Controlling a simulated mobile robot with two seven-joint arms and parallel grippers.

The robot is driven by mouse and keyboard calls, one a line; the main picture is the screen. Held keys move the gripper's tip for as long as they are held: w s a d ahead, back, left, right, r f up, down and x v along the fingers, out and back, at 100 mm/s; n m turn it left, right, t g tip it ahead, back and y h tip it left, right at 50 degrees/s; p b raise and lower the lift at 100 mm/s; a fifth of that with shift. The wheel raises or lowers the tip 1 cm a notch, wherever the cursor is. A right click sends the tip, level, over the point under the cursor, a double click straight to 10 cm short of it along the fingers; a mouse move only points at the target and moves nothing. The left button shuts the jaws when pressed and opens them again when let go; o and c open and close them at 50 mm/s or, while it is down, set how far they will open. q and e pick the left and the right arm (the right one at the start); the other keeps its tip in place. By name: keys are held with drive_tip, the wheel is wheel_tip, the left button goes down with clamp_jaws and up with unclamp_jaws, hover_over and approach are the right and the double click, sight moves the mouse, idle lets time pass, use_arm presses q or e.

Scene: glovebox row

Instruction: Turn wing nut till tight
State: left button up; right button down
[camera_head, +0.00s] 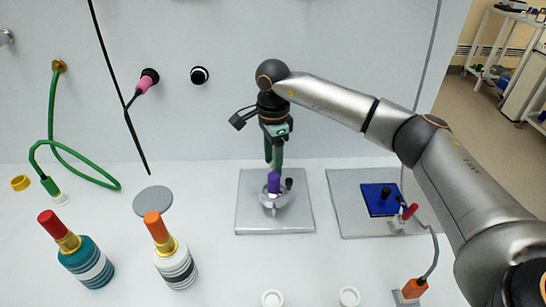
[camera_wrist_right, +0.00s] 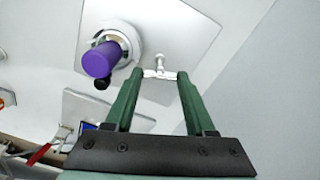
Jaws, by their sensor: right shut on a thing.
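My right gripper (camera_head: 274,163) reaches down over a grey plate (camera_head: 250,218) in the head view. On the plate stands a round metal fitting (camera_head: 270,203) with a purple cylinder (camera_head: 273,183) and a small black knob (camera_head: 289,183). In the right wrist view my dark green fingers (camera_wrist_right: 161,74) are shut on the silver wing nut (camera_wrist_right: 158,73), one fingertip at each wing. A short pale stud (camera_wrist_right: 160,57) rises beside the nut. The purple cylinder (camera_wrist_right: 98,60) is left of the fingers. In the head view the nut is hidden. My left gripper is out of view.
A second grey plate (camera_head: 346,218) with a blue pad (camera_head: 376,202) and a red-handled clamp (camera_head: 409,212) lies to the right. Two bottles, teal (camera_head: 90,268) and white (camera_head: 178,268), stand front left. A green hose (camera_head: 52,110) hangs at the left wall.

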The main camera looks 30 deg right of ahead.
drive_tip(key=m+p, duration=0.1)
drive_tip(key=m, duration=0.4)
drive_tip(key=shift+r+m, duration=0.1)
drive_tip(key=shift+m, duration=0.2)
drive_tip(key=m+p, duration=0.1)
drive_tip(key=m, duration=0.4)
drive_tip(key=m+p, duration=0.1)
drive_tip(key=m, duration=0.4)
drive_tip(key=shift+m, duration=0.4)
drive_tip(key=m+p, duration=0.1)
drive_tip(key=m, duration=0.4)
drive_tip(key=shift+m, duration=0.3)
drive_tip(key=shift+p, duration=0.3)
drive_tip(key=shift+c, duration=1.2)
unclamp_jaws()
wheel_tip(320, 180, up, 12)
drive_tip(key=b, duration=0.1)
drive_tip(key=shift+r, duration=0.2)
